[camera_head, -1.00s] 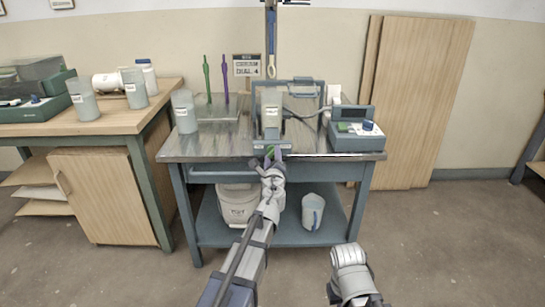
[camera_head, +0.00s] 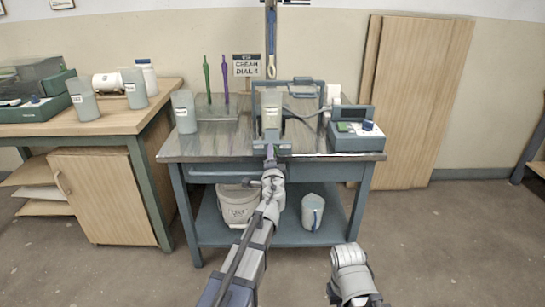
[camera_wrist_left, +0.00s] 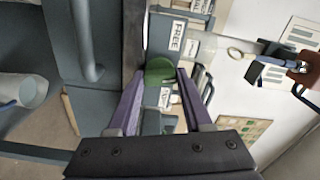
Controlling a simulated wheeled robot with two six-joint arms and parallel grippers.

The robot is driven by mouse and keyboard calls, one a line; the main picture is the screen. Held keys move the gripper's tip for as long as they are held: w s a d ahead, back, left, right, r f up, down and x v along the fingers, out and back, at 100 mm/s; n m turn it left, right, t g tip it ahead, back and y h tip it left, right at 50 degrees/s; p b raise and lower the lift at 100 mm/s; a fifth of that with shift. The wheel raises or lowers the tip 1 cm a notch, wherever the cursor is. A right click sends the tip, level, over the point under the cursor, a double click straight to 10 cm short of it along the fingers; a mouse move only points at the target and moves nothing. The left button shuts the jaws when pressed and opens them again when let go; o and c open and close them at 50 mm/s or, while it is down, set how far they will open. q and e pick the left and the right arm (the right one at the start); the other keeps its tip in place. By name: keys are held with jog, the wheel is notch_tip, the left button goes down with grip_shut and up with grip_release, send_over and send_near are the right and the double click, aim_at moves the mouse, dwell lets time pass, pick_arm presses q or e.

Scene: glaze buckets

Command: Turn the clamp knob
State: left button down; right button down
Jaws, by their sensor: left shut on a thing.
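The clamp knob (camera_wrist_left: 159,70) is green and round in the left wrist view, below a white "FREE" label (camera_wrist_left: 177,36). My left gripper (camera_wrist_left: 160,78) has its purple fingers on either side of the knob and is shut on it. In the head view the gripper (camera_head: 271,158) is at the front edge of the bench, below the grey clamp stand (camera_head: 262,143); it hides the knob there. A pale labelled cup (camera_head: 271,108) stands upright in the stand. Part of my right arm shows at the lower right of the head view, but its gripper does not.
The metal-topped bench (camera_head: 215,151) carries a grey cup (camera_head: 184,112), a rack with green and purple tools, and a control box (camera_head: 356,141) at the right. A white bucket (camera_head: 238,205) and a jug (camera_head: 313,212) stand on the lower shelf.

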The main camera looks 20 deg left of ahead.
pick_arm(q)
jog(key=shift+n, duration=4.5)
jog(key=shift+c, duration=1.6)
grip_release()
jog(key=shift+s, duration=0.1)
jog(key=v, duration=0.7)
jog(key=shift+s, duration=0.35)
jog(key=shift+d, duration=0.15)
